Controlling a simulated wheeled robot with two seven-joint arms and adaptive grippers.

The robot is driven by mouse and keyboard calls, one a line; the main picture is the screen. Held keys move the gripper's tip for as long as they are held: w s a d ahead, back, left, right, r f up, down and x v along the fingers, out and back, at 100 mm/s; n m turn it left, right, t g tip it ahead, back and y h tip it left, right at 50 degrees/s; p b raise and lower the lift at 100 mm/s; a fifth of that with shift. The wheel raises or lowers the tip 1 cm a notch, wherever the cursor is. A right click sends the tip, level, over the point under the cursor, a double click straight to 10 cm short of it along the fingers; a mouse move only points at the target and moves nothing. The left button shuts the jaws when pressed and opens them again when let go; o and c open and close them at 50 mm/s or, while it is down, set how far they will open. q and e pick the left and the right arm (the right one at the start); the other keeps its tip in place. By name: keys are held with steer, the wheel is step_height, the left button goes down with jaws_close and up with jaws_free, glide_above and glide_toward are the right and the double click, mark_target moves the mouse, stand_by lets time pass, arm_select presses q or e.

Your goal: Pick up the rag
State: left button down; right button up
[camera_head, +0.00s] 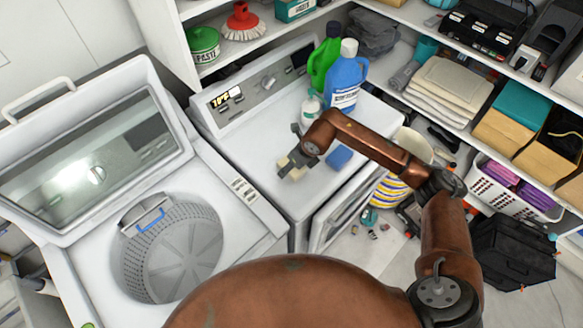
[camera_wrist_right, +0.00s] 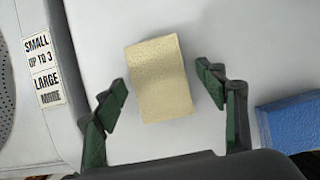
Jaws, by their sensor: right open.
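A pale yellow block (camera_wrist_right: 160,80), like a folded rag or a sponge, lies on the white top of the dryer-like appliance (camera_head: 240,125). In the right wrist view it sits between the two green-padded fingers of my right gripper (camera_wrist_right: 163,84). The fingers are open, with a gap on each side of the block. In the head view the right gripper (camera_head: 292,164) hides part of the block. A blue block (camera_wrist_right: 290,122) lies to the right of it; it also shows in the head view (camera_head: 338,157). My left gripper is not in view.
A green bottle (camera_head: 322,65), a blue bottle (camera_head: 345,80) and a small white bottle (camera_head: 310,108) stand at the back of the appliance top. An open washer (camera_head: 235,235) is to the left. Loaded shelves stand behind and right.

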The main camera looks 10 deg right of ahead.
steer(key=shift+f, duration=0.2)
steer(key=shift+c, duration=0.7)
steer(key=c, duration=1.1)
steer(key=shift+r, duration=0.1)
